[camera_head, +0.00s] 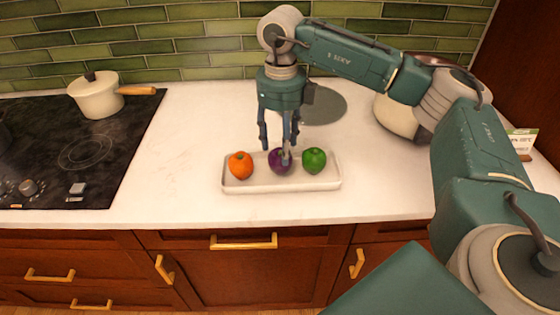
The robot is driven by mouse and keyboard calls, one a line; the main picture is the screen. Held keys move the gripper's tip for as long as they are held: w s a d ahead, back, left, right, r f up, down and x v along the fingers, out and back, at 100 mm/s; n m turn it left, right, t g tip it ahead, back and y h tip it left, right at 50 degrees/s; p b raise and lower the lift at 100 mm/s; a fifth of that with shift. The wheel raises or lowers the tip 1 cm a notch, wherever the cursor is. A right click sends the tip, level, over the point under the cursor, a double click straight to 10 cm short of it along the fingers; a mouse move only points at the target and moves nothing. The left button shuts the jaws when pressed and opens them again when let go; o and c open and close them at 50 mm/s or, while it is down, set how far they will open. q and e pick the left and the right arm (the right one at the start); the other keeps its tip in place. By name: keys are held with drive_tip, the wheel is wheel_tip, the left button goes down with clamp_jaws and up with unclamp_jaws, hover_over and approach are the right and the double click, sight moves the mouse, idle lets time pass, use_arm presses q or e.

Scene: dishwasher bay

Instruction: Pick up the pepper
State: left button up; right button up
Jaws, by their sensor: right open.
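A white rectangular tray (330,184) on the counter holds three rounded vegetables in a row. An orange one (240,166) is at the left, a dark purple one (279,165) is in the middle, and a green one shaped like a bell pepper (314,160) is at the right. Which of them is the pepper is not certain; the green one and the orange one both could be. My right gripper (277,153) points down, open, over the purple one, with one finger in front of it. Whether it touches is unclear. My left gripper is out of view.
A black cooktop (125,148) with a cream pot (98,98) is at the left. A round grey mat (325,106) lies behind my gripper. A pale rounded vessel (396,122) stands partly behind my right arm. The counter left of the tray is clear.

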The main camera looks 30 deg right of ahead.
sight(280, 155)
drive_tip(key=shift+w+f, duration=0.15)
drive_tip(key=shift+f, duration=0.25)
wheel_tip(280, 155, down, 4)
drive_tip(key=shift+r+p, duration=0.15)
drive_tip(key=shift+p, duration=0.3)
drive_tip(key=shift+f, duration=0.55)
drive_tip(key=c, duration=0.9)
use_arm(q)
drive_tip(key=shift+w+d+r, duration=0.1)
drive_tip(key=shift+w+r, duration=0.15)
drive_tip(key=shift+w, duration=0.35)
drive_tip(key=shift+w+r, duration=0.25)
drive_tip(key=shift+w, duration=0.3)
use_arm(e)
drive_tip(key=shift+o, duration=0.2)
drive_tip(key=shift+r, duration=0.1)
